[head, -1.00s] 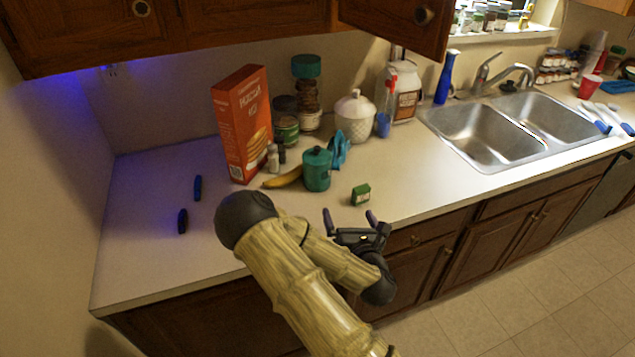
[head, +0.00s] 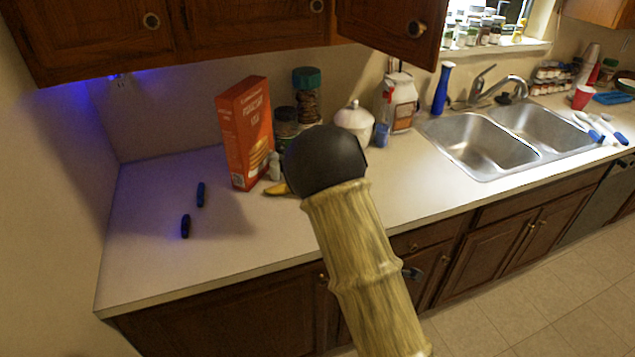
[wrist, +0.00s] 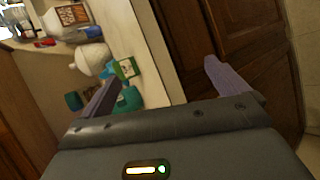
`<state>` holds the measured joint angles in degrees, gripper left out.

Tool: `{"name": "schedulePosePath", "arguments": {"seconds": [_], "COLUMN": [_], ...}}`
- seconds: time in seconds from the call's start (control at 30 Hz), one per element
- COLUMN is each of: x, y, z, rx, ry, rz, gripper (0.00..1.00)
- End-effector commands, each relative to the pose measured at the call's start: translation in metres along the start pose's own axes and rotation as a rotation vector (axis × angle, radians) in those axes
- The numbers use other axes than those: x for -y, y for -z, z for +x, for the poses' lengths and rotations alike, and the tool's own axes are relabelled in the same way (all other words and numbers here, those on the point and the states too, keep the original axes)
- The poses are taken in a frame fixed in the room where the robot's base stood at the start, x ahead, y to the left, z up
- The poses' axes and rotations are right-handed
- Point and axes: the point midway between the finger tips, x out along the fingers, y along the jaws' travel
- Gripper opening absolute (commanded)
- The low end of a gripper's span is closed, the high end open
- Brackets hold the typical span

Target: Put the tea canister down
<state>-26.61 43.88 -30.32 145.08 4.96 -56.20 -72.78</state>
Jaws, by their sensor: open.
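A small green box with a pale label (wrist: 126,68) stands on the counter in the wrist view. A teal lidded canister (wrist: 129,98) is beside it, partly covered by my left finger. I cannot tell which of the two is the tea canister. My gripper (wrist: 161,72) is open, with nothing between its fingers. The green box and teal canister lie toward its left finger, and the gap faces the counter edge and cabinet fronts. In the head view my arm hides both items and nearly all of the gripper.
An orange-red box (head: 246,135) stands at the back of the counter, near jars (head: 307,92) and a white lidded pot (head: 355,122). The double sink (head: 478,145) is to the right. Two small dark objects (head: 200,194) lie on the left counter, which is otherwise clear.

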Motion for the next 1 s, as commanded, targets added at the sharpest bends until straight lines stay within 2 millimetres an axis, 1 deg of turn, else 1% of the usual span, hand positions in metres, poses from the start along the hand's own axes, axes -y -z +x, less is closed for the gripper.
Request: {"name": "schedulePosePath", "arguments": {"seconds": [0.03, 0.1, 0.17, 0.27, 0.37, 0.47, 0.5, 0.6, 0.7, 0.73, 0.83, 1.0], "x": [-0.001, 0.004, 0.006, 0.008, 0.009, 0.008, 0.008, 0.008, 0.010, 0.010, 0.012, 0.013], "y": [-0.002, -0.002, 0.000, 0.003, 0.005, 0.006, 0.005, 0.003, 0.001, 0.000, -0.004, -0.004], "z": [-0.007, -0.017, -0.028, -0.050, -0.077, -0.107, -0.120, -0.152, -0.178, -0.184, -0.195, -0.198], "rx": [0.000, 0.005, 0.011, 0.034, 0.073, 0.128, 0.157, 0.237, 0.316, 0.335, 0.380, 0.395], "ry": [0.053, 0.139, 0.210, 0.326, 0.435, 0.534, 0.571, 0.646, 0.696, 0.705, 0.722, 0.728], "rz": [0.129, 0.301, 0.440, 0.656, 0.853, 1.024, 1.087, 1.225, 1.316, 1.335, 1.377, 1.387], "gripper": [0.99, 0.99, 0.99, 0.99, 0.99, 0.99, 0.99, 0.99, 0.99, 0.99, 0.99, 0.99]}}
